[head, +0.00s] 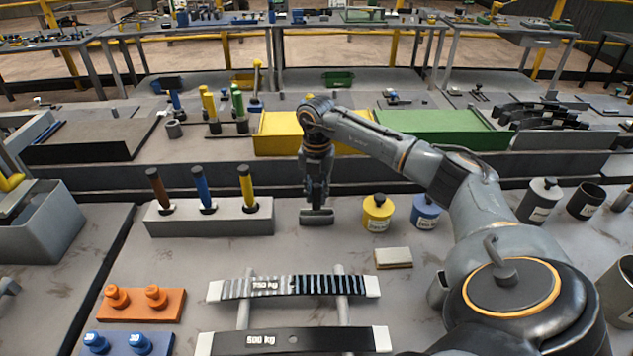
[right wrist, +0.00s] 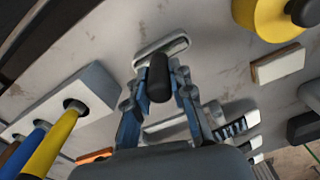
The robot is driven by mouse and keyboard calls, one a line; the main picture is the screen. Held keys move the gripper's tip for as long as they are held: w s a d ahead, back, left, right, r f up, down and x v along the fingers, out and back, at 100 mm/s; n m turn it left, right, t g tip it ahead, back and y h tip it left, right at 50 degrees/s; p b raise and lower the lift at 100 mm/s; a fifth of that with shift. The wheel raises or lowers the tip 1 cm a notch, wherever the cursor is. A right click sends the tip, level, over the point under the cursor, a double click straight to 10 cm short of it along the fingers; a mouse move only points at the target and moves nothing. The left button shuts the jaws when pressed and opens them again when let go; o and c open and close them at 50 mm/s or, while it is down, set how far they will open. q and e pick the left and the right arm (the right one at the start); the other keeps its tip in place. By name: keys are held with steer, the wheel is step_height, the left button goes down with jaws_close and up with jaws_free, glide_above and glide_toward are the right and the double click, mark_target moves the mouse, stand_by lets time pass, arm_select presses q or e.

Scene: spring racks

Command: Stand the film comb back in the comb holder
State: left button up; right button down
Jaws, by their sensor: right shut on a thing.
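My right gripper (head: 316,196) points down over the middle of the grey bench, shut on a dark rounded piece (right wrist: 158,78) that I take for the film comb. In the right wrist view this piece is between the two blue-grey fingers. A pale grey bar with rounded ends (right wrist: 160,52) lies right behind it, and it also shows under the gripper in the head view (head: 317,216). I cannot tell whether this bar is the comb holder or part of the held thing, nor whether they touch. My left gripper is out of view.
A grey block (head: 225,224) with brown, blue and yellow handled tools stands to the left. A yellow tin (head: 377,214), a blue tin (head: 426,212) and a small pad (head: 393,258) are to the right. A rack with weight-marked bars (head: 290,340) is nearer me.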

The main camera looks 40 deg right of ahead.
steer(key=shift+f, duration=0.35)
steer(key=c, duration=1.1)
jaws_free()
steer(key=shift+o, duration=0.5)
steer(key=o, duration=0.4)
steer(key=shift+r, duration=0.1)
steer(key=shift+r+p, duration=2.65)
steer(key=shift+r, duration=0.85)
steer(key=shift+s+f, duration=0.1)
steer(key=shift+f, duration=0.05)
